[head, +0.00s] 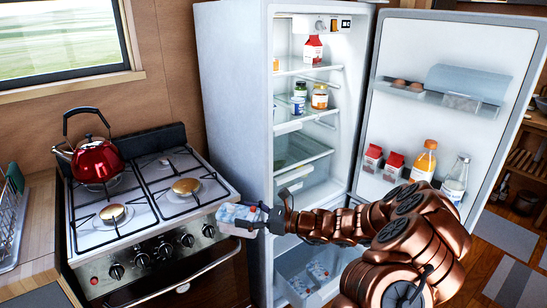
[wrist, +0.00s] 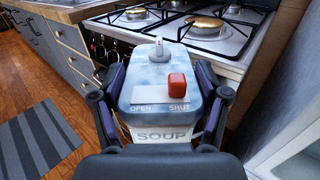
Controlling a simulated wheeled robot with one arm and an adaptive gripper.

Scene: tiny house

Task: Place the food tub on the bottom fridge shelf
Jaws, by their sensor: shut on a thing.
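The food tub (wrist: 155,112) is a pale container with a marbled blue-grey lid, a red tab, the words OPEN and SHUT, and a SOUP label on its side. In the wrist view my gripper (wrist: 160,100) has one finger on each side of it, shut on it. In the head view my gripper (head: 262,220) holds the tub (head: 238,216) in front of the stove's right front, left of the fridge opening. The fridge (head: 232,110) stands with its door (head: 460,45) open to the right. Its lower shelves (head: 303,152) look mostly bare; my arm hides part of the lower interior.
A stove (head: 150,205) with a red kettle (head: 97,160) is close to the tub. Jars (head: 319,97) and a red carton (head: 313,49) stand on upper fridge shelves. A clear drawer (head: 315,270) with packages is at the fridge bottom.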

